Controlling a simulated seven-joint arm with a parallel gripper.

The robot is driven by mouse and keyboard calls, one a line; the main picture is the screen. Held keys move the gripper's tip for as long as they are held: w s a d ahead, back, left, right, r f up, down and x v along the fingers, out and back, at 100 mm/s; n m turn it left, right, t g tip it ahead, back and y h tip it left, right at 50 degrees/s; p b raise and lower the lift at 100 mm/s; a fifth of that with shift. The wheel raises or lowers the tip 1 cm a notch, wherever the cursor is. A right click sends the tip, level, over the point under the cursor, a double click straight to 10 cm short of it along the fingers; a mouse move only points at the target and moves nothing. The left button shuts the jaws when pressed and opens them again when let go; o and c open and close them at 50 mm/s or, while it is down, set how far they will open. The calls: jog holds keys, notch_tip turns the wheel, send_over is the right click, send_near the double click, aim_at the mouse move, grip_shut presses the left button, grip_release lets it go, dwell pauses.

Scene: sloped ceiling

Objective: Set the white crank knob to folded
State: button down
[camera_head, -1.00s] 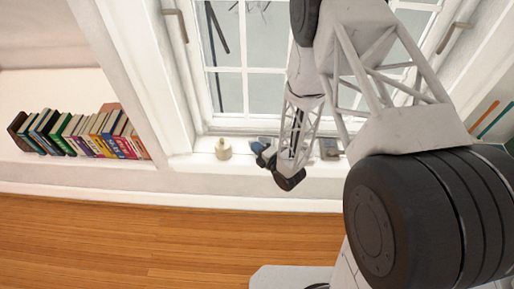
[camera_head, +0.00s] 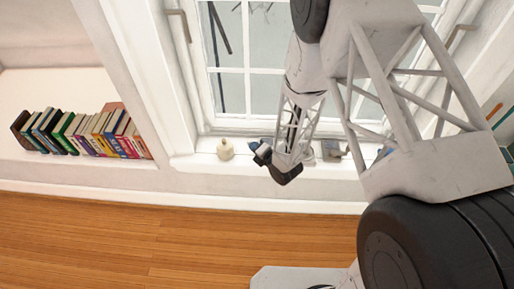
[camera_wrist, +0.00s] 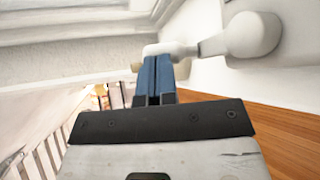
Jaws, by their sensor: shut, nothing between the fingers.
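The white crank knob (camera_wrist: 252,35) shows large at the upper right in the wrist view. It is a rounded end on a pale arm that runs left to a spot just behind my fingertips. My gripper (camera_wrist: 155,66) has blue fingers pressed together with nothing between them. The fingertips overlap the crank arm's left end in the picture; I cannot tell whether they touch it. In the head view my gripper (camera_head: 257,150) is low over the window sill, pointing left. I cannot make out the crank there.
A small cream bottle-like object (camera_head: 225,149) stands on the sill (camera_head: 190,163) left of my gripper. A grey object (camera_head: 332,150) sits on the sill to its right. A row of books (camera_head: 85,133) stands on the left shelf. The window (camera_head: 245,75) rises behind.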

jog(key=shift+a+r+n+g+h, duration=0.15)
jog(key=shift+a+n+g+h, duration=0.15)
jog(key=shift+a+n+h, duration=0.35)
jog(key=shift+a+n+g+h, duration=0.15)
jog(key=shift+a+n+h, duration=0.25)
jog(key=shift+h, duration=0.4)
jog(key=shift+a+n+g+h, duration=0.15)
jog(key=shift+n+h, duration=0.3)
jog(key=shift+h, duration=0.3)
jog(key=shift+a+f, duration=0.1)
jog(key=shift+f, duration=0.15)
jog(key=shift+a+f, duration=0.1)
jog(key=shift+a, duration=0.15)
jog(key=shift+a+f, duration=0.2)
jog(key=shift+a, duration=0.1)
jog(key=shift+r, duration=0.15)
jog(key=shift+r, duration=0.65)
